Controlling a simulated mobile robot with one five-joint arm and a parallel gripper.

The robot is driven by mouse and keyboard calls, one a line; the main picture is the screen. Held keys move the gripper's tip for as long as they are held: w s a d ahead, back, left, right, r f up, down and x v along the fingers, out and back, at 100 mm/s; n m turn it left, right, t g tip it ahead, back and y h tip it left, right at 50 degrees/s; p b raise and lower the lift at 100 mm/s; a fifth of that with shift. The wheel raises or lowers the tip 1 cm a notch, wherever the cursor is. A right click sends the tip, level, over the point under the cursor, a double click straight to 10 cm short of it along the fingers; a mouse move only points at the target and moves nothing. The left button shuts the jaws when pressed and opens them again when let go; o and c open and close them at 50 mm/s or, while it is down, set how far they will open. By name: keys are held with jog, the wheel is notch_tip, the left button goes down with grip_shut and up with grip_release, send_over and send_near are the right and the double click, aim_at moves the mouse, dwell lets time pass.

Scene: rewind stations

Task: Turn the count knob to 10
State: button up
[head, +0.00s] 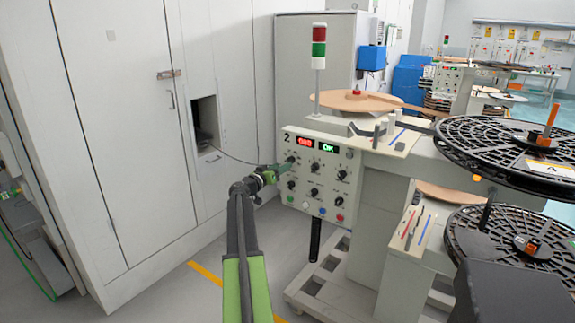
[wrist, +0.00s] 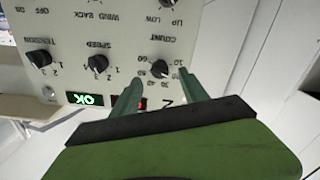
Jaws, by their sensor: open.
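The count knob (wrist: 160,68) is a black knob on the pale control panel (head: 325,205), under the label COUNT, with numbers around it. The wrist view shows it upside down. My gripper (wrist: 160,77) is open, with one green finger on each side of the knob's near side. The fingertips are close to the knob; I cannot tell whether they touch it. In the head view my gripper (head: 279,168) is at the panel's upper left, and partly covers that area. The knob's exact pointer setting is too small to read surely.
Other black knobs, for speed (wrist: 98,63) and tension (wrist: 38,59), sit beside it. A red display (head: 305,142) and a green OK display (head: 328,147) are above. Black reels (head: 500,150) stand at the right. Tall white cabinets (head: 110,120) stand at the left.

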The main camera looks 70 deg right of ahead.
jog(key=x, duration=0.5)
jog(key=shift+d, duration=0.15)
grip_shut()
